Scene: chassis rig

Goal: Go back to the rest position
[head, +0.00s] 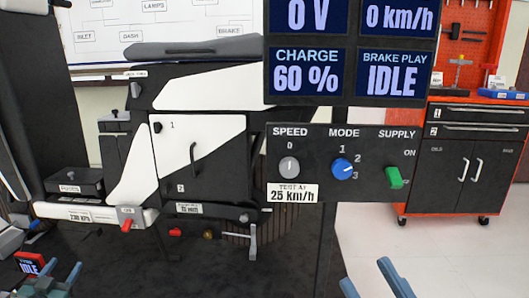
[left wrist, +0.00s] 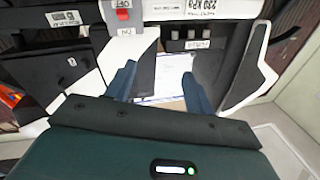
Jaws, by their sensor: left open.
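My left gripper (head: 61,270) is at the bottom left of the head view, low in front of the chassis rig (head: 190,110). Its two blue fingers are apart, and in the left wrist view (left wrist: 160,82) nothing is between them; a pale sheet (left wrist: 165,78) shows beyond the gap. My right gripper (head: 371,275) shows only its blue fingertips at the bottom edge, right of centre. They are apart with bare floor between them. The rest of that gripper is out of the picture.
A control panel (head: 340,143) with speed and mode knobs and a green supply switch (head: 394,177) hangs below a display (head: 350,75). A red-framed cabinet (head: 470,160) stands at right. Pale floor (head: 440,245) is clear.

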